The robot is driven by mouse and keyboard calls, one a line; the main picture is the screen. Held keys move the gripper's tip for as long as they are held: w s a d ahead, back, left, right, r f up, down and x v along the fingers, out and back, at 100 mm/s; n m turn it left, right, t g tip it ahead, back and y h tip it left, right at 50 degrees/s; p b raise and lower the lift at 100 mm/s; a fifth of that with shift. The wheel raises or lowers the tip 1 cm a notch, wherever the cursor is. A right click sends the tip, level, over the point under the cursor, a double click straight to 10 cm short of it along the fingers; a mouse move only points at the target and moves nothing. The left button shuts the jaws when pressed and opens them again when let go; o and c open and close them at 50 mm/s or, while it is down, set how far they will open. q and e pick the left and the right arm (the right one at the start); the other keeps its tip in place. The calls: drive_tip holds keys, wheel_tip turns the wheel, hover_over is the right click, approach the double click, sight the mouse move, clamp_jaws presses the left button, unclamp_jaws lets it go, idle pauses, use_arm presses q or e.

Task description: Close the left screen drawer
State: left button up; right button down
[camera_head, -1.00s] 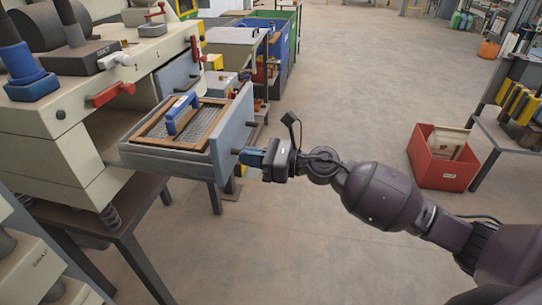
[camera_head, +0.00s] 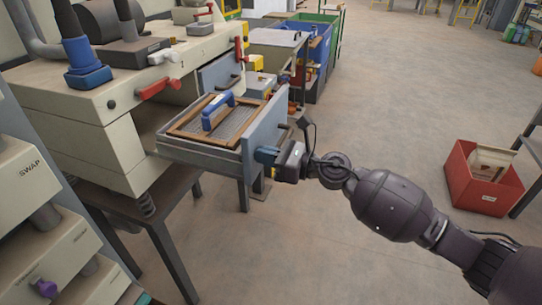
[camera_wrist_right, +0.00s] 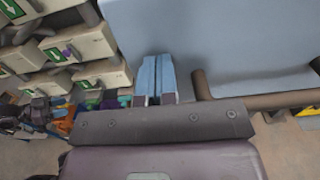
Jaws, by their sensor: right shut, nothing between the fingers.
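The left screen drawer (camera_head: 200,153) is pulled out of the cream machine, with a grey front panel (camera_head: 262,128). A wood-framed mesh screen (camera_head: 234,122) with a blue handle (camera_head: 217,110) lies in it. My right gripper (camera_head: 264,155) is shut and empty at the panel's outer face. Its blue fingertips also show in the right wrist view (camera_wrist_right: 157,68), against or very near the pale blue-grey panel (camera_wrist_right: 215,45); contact is unclear. A dark bar handle (camera_wrist_right: 260,102) on the panel is beside the fingers. My left gripper is out of view.
The cream machine (camera_head: 75,97) stands on a dark metal table (camera_head: 160,215). Blue (camera_head: 313,52) and green bins stand behind the drawer. A red crate (camera_head: 485,180) sits on the floor at right. The floor between is open.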

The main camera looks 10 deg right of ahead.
approach(168, 134)
drive_tip(key=b+x, duration=0.2)
drive_tip(key=x, duration=0.1)
drive_tip(key=f+b+x, duration=0.1)
drive_tip(key=x, duration=0.1)
drive_tip(key=shift+w+b, duration=0.3)
drive_tip(key=b+x, duration=0.3)
drive_tip(key=x, duration=0.4)
drive_tip(key=shift+w+a+r, duration=0.1)
drive_tip(key=shift+w, duration=0.1)
drive_tip(key=shift+w+a+r, duration=0.15)
drive_tip(key=shift+w+a, duration=0.15)
drive_tip(key=shift+a, duration=0.1)
drive_tip(key=shift+r, duration=0.25)
drive_tip(key=shift+r, duration=0.25)
